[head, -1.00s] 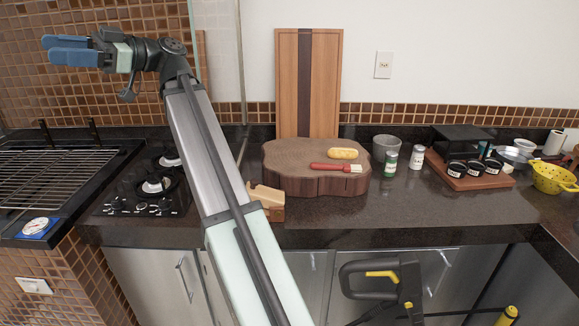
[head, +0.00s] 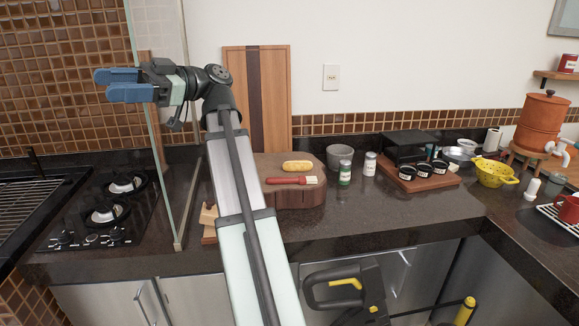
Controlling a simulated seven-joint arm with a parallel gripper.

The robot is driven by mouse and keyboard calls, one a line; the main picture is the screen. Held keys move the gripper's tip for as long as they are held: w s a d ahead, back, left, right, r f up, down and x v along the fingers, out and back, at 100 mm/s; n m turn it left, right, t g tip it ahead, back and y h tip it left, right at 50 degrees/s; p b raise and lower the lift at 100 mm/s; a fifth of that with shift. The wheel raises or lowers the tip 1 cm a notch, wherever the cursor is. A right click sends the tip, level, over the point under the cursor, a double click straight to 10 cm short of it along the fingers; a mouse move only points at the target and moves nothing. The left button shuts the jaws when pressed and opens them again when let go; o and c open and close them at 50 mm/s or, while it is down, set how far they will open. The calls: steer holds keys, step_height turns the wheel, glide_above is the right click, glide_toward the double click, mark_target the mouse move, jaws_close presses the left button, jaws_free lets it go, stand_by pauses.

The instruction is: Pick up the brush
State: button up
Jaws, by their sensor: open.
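The brush (head: 291,181) has a red handle and a pale bristle end pointing right. It lies flat on the round wooden block (head: 292,199) on the counter, just in front of a yellow bread roll (head: 297,166). My gripper (head: 100,85), with blue fingers, is at the upper left, raised high above the stove and pointing left. It is open and empty, well away from the brush. My arm covers the left part of the wooden block.
A tall cutting board (head: 257,98) leans on the wall behind the block. A glass panel (head: 160,120) stands by the stove (head: 105,212). A grey cup (head: 340,155), a green jar (head: 345,173) and a spice rack (head: 418,180) are to the right. The front counter right of the block is clear.

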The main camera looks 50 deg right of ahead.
steer(key=s+d+f+m+t+h, duration=0.25)
steer(key=d+f+m+t, duration=0.2)
steer(key=d+f, duration=0.45)
steer(key=m+g+h, duration=0.3)
steer(key=m+h, duration=0.5)
steer(key=h, duration=0.7)
glide_toward(280, 178)
steer(key=x, duration=0.3)
steer(key=shift+w+f+y, duration=0.15)
steer(key=shift+f+y, duration=0.1)
steer(key=shift+x, duration=2.7)
steer(key=shift+d, duration=0.1)
steer(key=shift+w, duration=0.1)
jaws_close()
